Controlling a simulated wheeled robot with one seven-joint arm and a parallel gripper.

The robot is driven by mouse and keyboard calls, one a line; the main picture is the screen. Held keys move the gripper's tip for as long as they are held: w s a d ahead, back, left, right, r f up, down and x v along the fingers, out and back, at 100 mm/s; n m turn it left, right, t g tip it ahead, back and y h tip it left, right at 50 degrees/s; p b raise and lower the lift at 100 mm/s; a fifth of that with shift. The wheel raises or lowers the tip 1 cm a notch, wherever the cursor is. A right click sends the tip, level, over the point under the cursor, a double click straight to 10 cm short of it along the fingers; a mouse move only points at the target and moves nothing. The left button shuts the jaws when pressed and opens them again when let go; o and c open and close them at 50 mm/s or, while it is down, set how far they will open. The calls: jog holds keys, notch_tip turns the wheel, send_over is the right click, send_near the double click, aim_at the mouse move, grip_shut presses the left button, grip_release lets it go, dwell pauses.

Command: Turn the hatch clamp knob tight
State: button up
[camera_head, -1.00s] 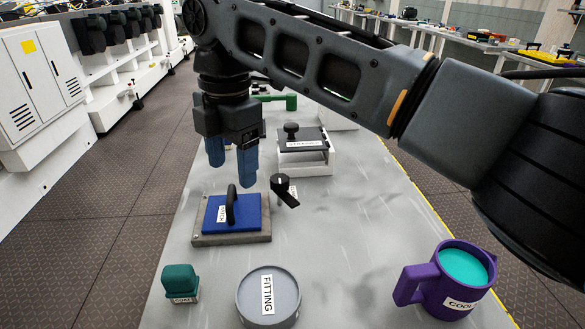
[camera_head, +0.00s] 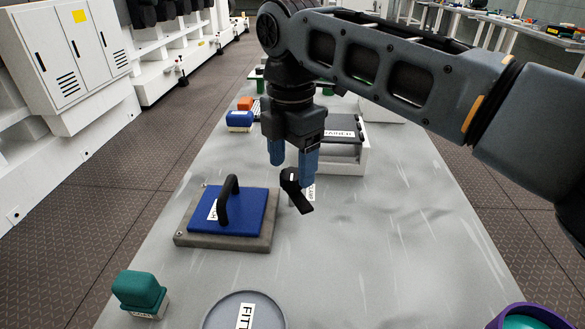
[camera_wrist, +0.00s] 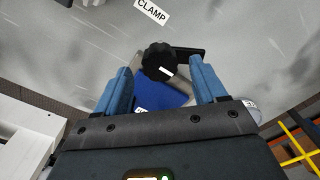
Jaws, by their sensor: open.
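The black clamp knob (camera_head: 291,181) with a white mark and a dark arm stands just right of the hatch, by its white label. The blue hatch (camera_head: 258,205) with a black handle (camera_head: 226,200) lies on a grey base plate (camera_head: 190,240). My gripper (camera_head: 293,167) points down at the knob, fingers apart. In the wrist view the knob (camera_wrist: 158,58) shows between and slightly beyond the blue fingers of my gripper (camera_wrist: 161,78), with nothing held. The left finger is clear of it; whether the right finger touches it I cannot tell. The CLAMP label (camera_wrist: 152,11) lies beyond.
A white frame with a dark lid (camera_head: 345,150) stands behind my gripper. Blue (camera_head: 239,121) and orange (camera_head: 245,103) blocks sit farther back. A green-topped block (camera_head: 139,291) and a grey FITTING disc (camera_head: 215,313) are in front. The table's right side is mostly clear.

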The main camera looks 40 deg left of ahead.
jog(key=shift+f, duration=0.95)
jog(key=shift+c, duration=0.2)
jog(key=c, duration=1)
